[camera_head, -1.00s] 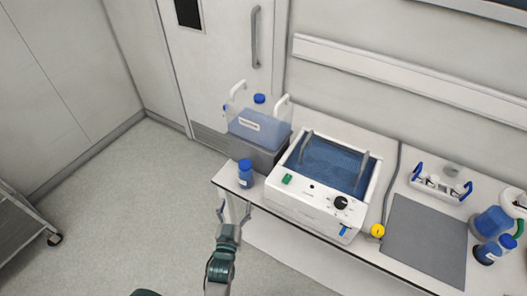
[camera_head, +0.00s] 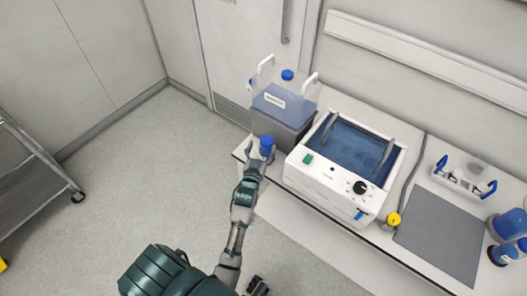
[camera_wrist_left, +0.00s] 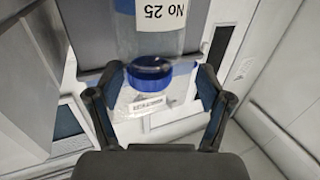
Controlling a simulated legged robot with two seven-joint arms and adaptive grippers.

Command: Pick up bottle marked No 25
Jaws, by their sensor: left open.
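The bottle marked No 25 (camera_head: 266,147) has a blue cap and stands at the left end of the bench. In the left wrist view the clear bottle (camera_wrist_left: 148,35) shows its "No 25" label upside down, with the blue cap towards my palm. My left gripper (camera_head: 257,160) is at the bottle, which it partly hides in the head view. In the left wrist view the open fingers of this gripper (camera_wrist_left: 162,80) lie on either side of the cap, with gaps visible. A dark part at the bottom edge of the head view may be my right gripper (camera_head: 257,287); its jaws are unclear.
A large clear container (camera_head: 288,98) with a blue cap stands behind the bottle. A white water bath (camera_head: 325,192) stands close on its right. Further right are a grey mat (camera_head: 440,235), a white caddy (camera_head: 462,184) and blue bottles (camera_head: 510,250).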

